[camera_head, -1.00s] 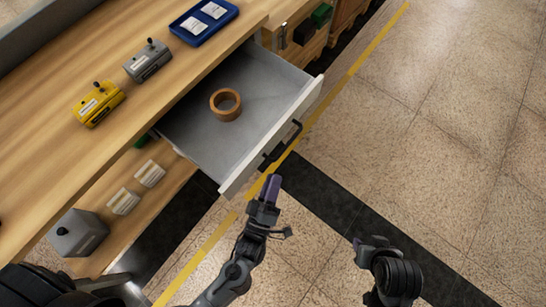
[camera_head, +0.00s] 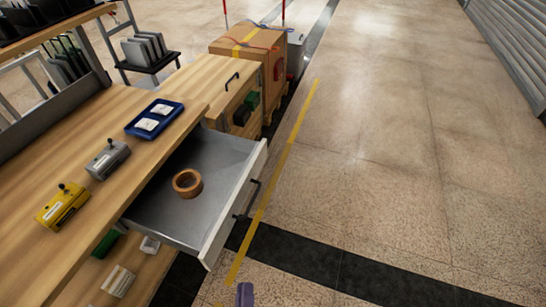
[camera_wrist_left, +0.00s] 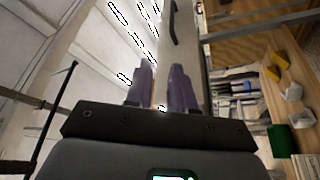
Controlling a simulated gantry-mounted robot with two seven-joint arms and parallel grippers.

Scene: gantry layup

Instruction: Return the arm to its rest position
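Only the purple fingertip of my left gripper (camera_head: 244,294) shows at the bottom edge of the head view, in front of the open drawer and apart from it. In the left wrist view, the two purple fingers of this gripper (camera_wrist_left: 161,88) stand apart with an empty gap between them, so it is open and holds nothing. The rest of the left arm is out of the head view. My right gripper is not in view.
The grey drawer (camera_head: 215,160) stands pulled out with a brown ring (camera_head: 187,183) inside. The wooden bench (camera_head: 95,200) carries a blue tray (camera_head: 154,118), a grey box (camera_head: 108,160) and a yellow box (camera_head: 62,205). Open floor (camera_head: 400,150) lies right.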

